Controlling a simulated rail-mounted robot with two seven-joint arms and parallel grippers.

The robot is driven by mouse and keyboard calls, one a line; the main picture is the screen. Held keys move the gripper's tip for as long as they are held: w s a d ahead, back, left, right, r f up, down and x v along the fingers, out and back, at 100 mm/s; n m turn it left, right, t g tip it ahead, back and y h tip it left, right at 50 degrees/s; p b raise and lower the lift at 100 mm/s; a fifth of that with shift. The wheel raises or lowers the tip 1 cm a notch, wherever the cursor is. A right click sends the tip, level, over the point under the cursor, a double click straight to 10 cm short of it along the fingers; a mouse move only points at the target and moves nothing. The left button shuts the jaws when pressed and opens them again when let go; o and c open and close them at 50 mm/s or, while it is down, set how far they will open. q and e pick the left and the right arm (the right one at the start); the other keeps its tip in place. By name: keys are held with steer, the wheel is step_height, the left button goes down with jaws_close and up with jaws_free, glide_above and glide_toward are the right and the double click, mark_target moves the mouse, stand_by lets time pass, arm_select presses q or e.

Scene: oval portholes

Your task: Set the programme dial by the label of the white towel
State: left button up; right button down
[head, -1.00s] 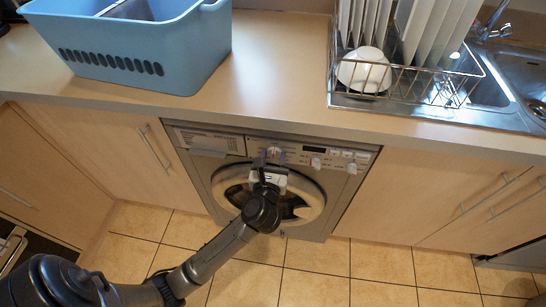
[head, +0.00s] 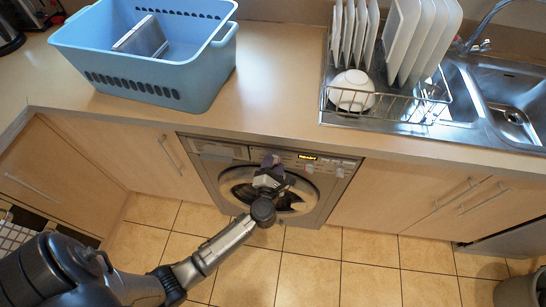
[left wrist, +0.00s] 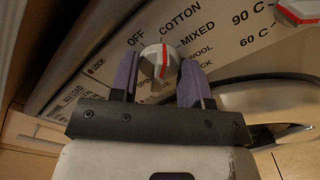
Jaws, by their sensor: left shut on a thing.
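The washing machine (head: 330,190) stands under the counter. My left gripper (head: 270,160) is at its panel and hides the programme dial in the head view. In the left wrist view the purple fingers (left wrist: 159,68) are shut on the programme dial (left wrist: 156,58), one on each side. The dial is pale with a red line, which points up, roughly toward COTTON; the exact setting is hard to tell. OFF, COTTON, MIXED and WOOL are printed around it. The machine's display (head: 307,157) is lit orange. I see no white towel or label. My right gripper is not in view.
A second knob (left wrist: 298,12) with a red mark sits by 90 C and 60 C. A blue basket (head: 160,90) with a grey object inside stands on the counter (head: 275,85). A dish rack (head: 400,108) with plates and a white bowl (head: 352,90) is beside the sink.

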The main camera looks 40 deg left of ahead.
arm_select(q)
steer(key=m+p, duration=0.5)
steer(key=shift+r, duration=0.1)
steer(key=shift+m+p, duration=0.55)
steer(key=shift+m, duration=0.25)
steer(key=o, duration=0.9)
